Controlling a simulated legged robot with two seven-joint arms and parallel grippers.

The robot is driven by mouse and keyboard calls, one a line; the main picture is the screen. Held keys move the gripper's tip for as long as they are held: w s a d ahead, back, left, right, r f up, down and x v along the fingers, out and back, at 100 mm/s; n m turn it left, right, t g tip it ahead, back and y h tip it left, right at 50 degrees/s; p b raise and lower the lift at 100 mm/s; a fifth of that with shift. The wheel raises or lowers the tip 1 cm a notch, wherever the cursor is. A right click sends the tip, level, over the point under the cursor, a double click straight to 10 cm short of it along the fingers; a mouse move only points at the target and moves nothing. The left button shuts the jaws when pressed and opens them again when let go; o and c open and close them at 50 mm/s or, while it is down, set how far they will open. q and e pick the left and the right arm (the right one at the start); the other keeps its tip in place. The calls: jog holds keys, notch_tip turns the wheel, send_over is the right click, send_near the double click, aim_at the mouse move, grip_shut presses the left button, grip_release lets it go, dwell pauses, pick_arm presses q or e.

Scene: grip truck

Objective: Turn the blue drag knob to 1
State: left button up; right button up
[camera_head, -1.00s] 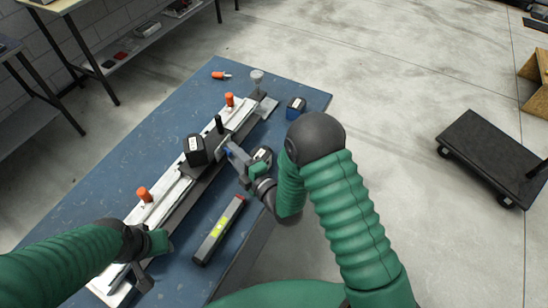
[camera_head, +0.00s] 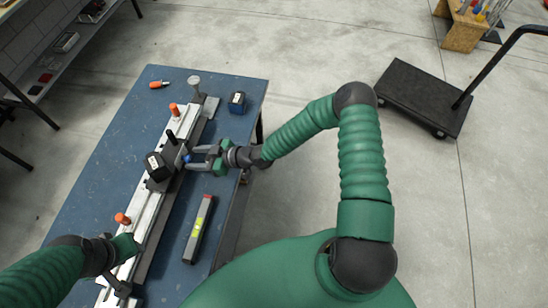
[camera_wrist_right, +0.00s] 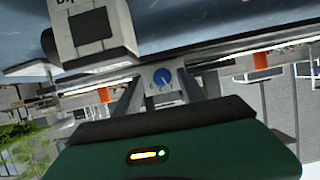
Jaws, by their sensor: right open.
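The blue knob (camera_head: 187,158) sits on the side of the fixture on the metal rail (camera_head: 150,198). In the right wrist view the blue knob (camera_wrist_right: 162,77) shows as a round dial on a pale plate, with a light pointer line and marks too small to read. My right gripper (camera_head: 196,158) is open, its two fingers pointing at the knob from the right, one on each side of it; contact cannot be told. In the wrist view the right gripper's fingers (camera_wrist_right: 160,88) flank the knob. My left gripper (camera_head: 120,282) is at the rail's near end; its jaws are unclear.
A black box (camera_head: 157,166) stands on the rail beside the knob. Orange handles (camera_head: 123,219) rise from the rail. A long grey-and-red tool (camera_head: 198,230) lies on the blue table (camera_head: 95,190). A blue-black box (camera_head: 237,102) stands at the far right corner. A cart (camera_head: 425,97) stands on the floor.

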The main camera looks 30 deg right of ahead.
jog(key=v, duration=1.5)
jog(key=s+d+f+m+g+h, duration=0.1)
jog(key=s+d+f+g+h, duration=0.2)
jog(key=s+d+g+h, duration=0.15)
jog(key=s+d+r+m+g+h+p, duration=0.1)
jog(key=s+d+r+m+g+h, duration=0.1)
jog(key=s+r+m+h, duration=0.3)
notch_tip(320, 180, up, 4)
jog(key=shift+s+d+m+p, duration=0.35)
jog(key=shift+s+m, duration=0.15)
jog(key=shift+s, duration=0.05)
jog(key=shift+h, duration=0.25)
jog(key=shift+m+g, duration=0.25)
jog(key=shift+m, duration=0.65)
jog(key=s+a+r, duration=0.2)
jog(key=a+r, duration=0.1)
jog(key=shift+s, duration=0.3)
